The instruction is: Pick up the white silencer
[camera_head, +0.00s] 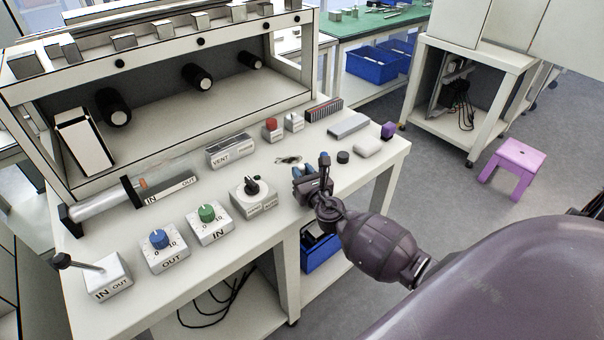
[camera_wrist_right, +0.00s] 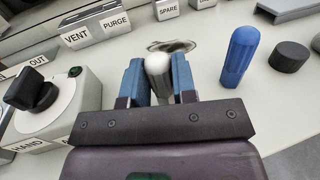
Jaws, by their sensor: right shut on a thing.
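The white silencer (camera_wrist_right: 158,72) shows in the right wrist view as a pale upright cylinder with a rounded top. It stands between the two blue fingers of my right gripper (camera_wrist_right: 159,82), which is shut on it. In the head view the right gripper (camera_head: 304,172) is low over the front right part of the workbench (camera_head: 222,165). The silencer cannot be made out there behind the fingers. Whether its lower end touches the bench is hidden. My left gripper is in neither view.
A shiny metal dish (camera_wrist_right: 172,46) lies just beyond the fingers. A blue cylinder (camera_wrist_right: 240,55) and a black cylinder (camera_wrist_right: 290,56) stand to the right. A box with a black knob (camera_wrist_right: 55,100) is close on the left. The VENT/PURGE block (camera_head: 230,150) is behind.

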